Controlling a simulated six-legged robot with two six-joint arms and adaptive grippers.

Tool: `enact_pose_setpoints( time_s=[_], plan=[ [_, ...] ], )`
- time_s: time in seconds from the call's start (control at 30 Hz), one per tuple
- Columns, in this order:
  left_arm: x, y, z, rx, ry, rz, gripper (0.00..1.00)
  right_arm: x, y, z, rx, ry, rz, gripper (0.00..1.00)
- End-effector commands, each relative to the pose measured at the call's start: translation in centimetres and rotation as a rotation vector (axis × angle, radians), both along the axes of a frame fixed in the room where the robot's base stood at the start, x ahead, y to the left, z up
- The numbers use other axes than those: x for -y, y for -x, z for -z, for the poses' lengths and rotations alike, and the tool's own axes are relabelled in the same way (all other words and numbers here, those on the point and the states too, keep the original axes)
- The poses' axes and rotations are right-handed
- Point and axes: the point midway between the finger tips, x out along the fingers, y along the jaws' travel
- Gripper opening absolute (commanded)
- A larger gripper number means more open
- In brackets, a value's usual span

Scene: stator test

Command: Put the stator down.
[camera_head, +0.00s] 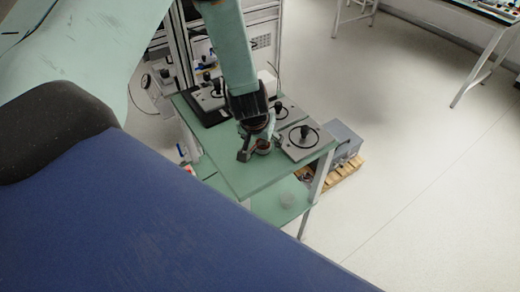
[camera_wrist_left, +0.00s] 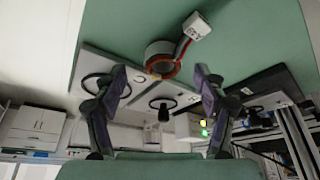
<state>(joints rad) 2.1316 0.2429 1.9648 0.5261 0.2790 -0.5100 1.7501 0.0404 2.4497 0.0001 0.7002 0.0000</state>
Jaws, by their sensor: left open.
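The stator (camera_head: 263,146) is a small grey ring with a copper-coloured inside. It stands on the green table top (camera_head: 240,178) near the front. In the left wrist view the stator (camera_wrist_left: 159,58) shows red and dark wires running to a white connector block (camera_wrist_left: 196,27) on the green surface. My left gripper (camera_head: 257,141) is at the stator, with its arm partly covering the area. In the left wrist view the left gripper's fingers (camera_wrist_left: 160,76) are spread wide, one on each side of the stator, with visible gaps. My right gripper is not in view.
A plate with a black knob and ring (camera_head: 304,142) lies close right of the stator. Similar plates stand behind (camera_head: 284,112) and at the back left (camera_head: 208,100). A grey box (camera_head: 342,138) stands on a pallet beside the table. The table's front left is clear.

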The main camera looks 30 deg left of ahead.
Motion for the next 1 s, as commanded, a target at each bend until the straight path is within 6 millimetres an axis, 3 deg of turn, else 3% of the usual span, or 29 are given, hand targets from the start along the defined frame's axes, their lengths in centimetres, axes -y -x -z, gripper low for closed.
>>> enact_pose_setpoints(
  time_s=[0.03,0.2,0.5,1.0],
  plan=[
    [-0.3,-0.2,1.1,-0.002,0.0,-0.001,0.71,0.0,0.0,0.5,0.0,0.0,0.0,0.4],
    [-0.5,-1.0,2.9,0.0,0.0,0.001,0.71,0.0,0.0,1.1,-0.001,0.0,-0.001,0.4],
    [-0.6,-1.1,3.1,0.0,0.0,0.002,0.71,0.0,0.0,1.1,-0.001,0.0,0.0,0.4],
    [-0.6,-1.1,3.1,0.0,0.0,0.002,0.3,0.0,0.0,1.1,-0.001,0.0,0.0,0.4]
  ],
)
